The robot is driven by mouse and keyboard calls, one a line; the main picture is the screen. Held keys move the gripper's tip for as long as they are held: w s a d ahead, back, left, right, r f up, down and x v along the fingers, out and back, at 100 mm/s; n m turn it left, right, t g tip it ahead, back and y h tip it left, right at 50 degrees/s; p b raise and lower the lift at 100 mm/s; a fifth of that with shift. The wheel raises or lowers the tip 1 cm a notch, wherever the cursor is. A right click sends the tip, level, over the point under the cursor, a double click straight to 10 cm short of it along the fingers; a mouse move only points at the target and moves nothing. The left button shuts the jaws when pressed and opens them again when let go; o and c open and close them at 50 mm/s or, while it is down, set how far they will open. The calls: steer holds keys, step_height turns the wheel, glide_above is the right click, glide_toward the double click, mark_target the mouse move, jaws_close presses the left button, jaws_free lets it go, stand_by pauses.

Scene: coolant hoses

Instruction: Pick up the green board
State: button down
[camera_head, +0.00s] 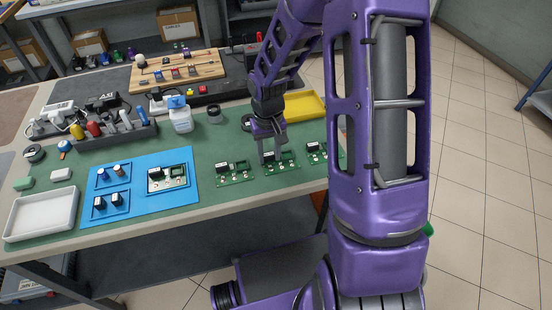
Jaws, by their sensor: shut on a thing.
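A row of small green boards carrying black and white parts lies on the green work mat. The middle green board (284,163) is under my gripper (268,158). My gripper points down, and its fingers are shut on this board near its left part. The fingers hide part of the board. I cannot tell whether the board is lifted off the mat. A second green board (235,175) lies just to the left, and a third (319,152) lies to the right, partly behind my arm.
The blue mat (135,203) holds small components on the left. A white tray (42,215) stands at the front left. Behind are a tool rack (93,126), a white bottle (181,119), a yellow tray (303,106) and a wooden board (177,71). The table's front edge is close.

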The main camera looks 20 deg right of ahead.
mark_target(270, 163)
steer(key=shift+r, duration=0.1)
step_height(270, 163, up, 8)
steer(key=shift+r+p, duration=0.2)
steer(key=shift+p, duration=0.5)
steer(key=f, duration=0.3)
steer(key=shift+s+f, duration=0.1)
steer(key=shift+s, duration=0.1)
step_height(270, 163, up, 4)
steer(key=shift+w+r, duration=0.15)
